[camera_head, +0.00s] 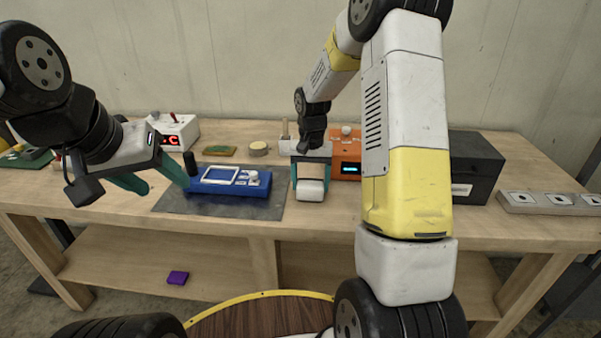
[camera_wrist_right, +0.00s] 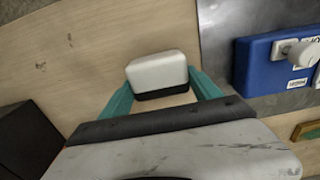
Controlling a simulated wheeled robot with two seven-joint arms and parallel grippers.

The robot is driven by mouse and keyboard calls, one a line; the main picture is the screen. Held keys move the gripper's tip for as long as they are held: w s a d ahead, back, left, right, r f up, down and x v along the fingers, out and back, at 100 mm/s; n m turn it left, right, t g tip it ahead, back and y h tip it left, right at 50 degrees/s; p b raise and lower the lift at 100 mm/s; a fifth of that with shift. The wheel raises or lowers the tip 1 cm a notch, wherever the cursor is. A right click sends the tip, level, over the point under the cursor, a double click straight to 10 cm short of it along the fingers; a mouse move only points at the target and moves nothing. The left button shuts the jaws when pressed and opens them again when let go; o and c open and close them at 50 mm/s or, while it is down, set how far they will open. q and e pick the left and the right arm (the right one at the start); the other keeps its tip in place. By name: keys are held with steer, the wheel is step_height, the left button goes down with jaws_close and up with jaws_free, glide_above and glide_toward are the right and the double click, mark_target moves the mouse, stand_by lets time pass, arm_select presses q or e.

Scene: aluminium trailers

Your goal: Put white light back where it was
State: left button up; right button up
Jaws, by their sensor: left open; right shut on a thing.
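The white light (camera_head: 311,190) is a small rounded white block. In the right wrist view the white light (camera_wrist_right: 157,68) shows a dark base and sits between the teal fingers. My right gripper (camera_head: 311,183) is shut on it, at the front part of the table, just right of the grey mat. In the right wrist view my right gripper (camera_wrist_right: 162,88) has one finger at each side of it. I cannot tell whether the light touches the table. My left gripper (camera_head: 156,178) is open and empty, near the left end of the blue device.
The blue device (camera_head: 232,179) lies on the grey mat (camera_head: 230,208). Behind stand a white box with a red display (camera_head: 176,132) and an orange box (camera_head: 347,163). A black box (camera_head: 472,170) and a grey switch strip (camera_head: 548,203) are at right. The front right tabletop is bare.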

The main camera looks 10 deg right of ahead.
mark_target(310, 181)
steer(key=shift+f, duration=0.2)
steer(key=o, duration=1.6)
steer(key=shift+o, duration=0.2)
steer(key=shift+r, duration=0.1)
steer(key=s+r+t, duration=0.1)
steer(key=s+r, duration=0.3)
steer(key=r, duration=1.3)
steer(key=s+a+r+n+t+y, duration=0.1)
steer(key=s+r+n+t, duration=0.1)
steer(key=s, duration=0.8)
steer(key=s+a+r+n+t+y, duration=0.1)
steer(key=s+r+t, duration=0.2)
steer(key=s, duration=0.8)
steer(key=shift+a+r+n, duration=0.15)
steer(key=shift+a+n, duration=0.1)
steer(key=shift+n, duration=0.15)
